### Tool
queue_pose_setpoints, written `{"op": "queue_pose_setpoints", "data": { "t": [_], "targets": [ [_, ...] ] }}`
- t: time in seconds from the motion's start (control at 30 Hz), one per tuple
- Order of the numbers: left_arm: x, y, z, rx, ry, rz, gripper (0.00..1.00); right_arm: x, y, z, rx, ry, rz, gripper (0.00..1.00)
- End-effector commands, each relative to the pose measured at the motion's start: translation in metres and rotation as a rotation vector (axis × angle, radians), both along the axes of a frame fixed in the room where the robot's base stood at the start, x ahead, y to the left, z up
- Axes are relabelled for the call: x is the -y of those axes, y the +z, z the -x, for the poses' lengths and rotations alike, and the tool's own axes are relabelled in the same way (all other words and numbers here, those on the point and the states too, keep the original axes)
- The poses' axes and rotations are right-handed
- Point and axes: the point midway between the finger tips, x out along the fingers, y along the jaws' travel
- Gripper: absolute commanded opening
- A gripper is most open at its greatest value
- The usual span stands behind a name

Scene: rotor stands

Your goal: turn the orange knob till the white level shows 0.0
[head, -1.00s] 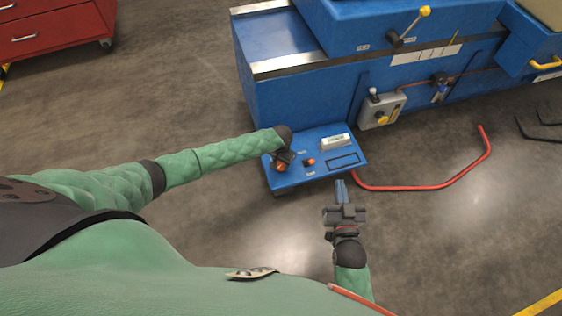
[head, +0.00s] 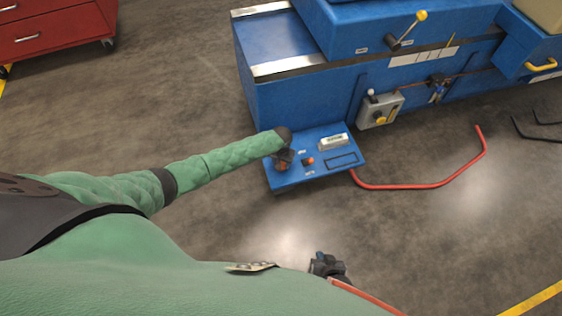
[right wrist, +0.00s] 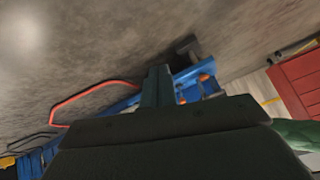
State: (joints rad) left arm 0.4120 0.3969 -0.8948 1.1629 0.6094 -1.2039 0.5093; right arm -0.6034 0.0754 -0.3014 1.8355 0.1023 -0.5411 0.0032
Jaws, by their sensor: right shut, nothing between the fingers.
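The blue panel (head: 315,177) carries a white level (head: 333,142) near its back edge; its reading is too small to make out. An orange knob (head: 282,167) at the panel's left is partly hidden under my left gripper (head: 283,159), whose fingers point down at it. I cannot tell whether those fingers grip it. A smaller orange knob (head: 308,161) sits just right of it. My right gripper (head: 321,261) is well in front of the panel, close to my body. In the right wrist view its fingers (right wrist: 157,86) are together and empty.
A large blue machine (head: 300,90) stands behind the panel. A grey control box (head: 381,110) is on its front. A bent red tube (head: 420,187) lies right of the panel. A red cabinet (head: 52,32) stands far left.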

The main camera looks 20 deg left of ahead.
Motion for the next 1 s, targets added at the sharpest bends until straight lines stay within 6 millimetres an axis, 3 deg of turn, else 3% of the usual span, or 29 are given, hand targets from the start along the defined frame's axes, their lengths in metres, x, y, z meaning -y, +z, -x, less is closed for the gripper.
{"op": "queue_pose_setpoints", "data": {
  "t": [0.37, 0.6, 0.87, 1.0],
  "targets": [
    [0.001, 0.003, 0.002, -0.004, 0.125, 0.0, 0.23, -0.001, 0.025, -0.001, -0.001, 0.002, -0.001, 0.0],
    [0.002, 0.003, 0.003, -0.005, 0.299, 0.001, 0.23, -0.003, 0.053, -0.001, -0.002, 0.006, -0.003, 0.0],
    [0.001, 0.002, 0.002, -0.004, 0.458, -0.001, 0.23, -0.003, 0.07, 0.0, -0.01, 0.01, 0.0, 0.0],
    [0.001, 0.002, 0.003, -0.005, 0.542, -0.001, 0.23, -0.003, 0.11, -0.012, -0.036, 0.019, 0.004, 0.0]
  ]
}}
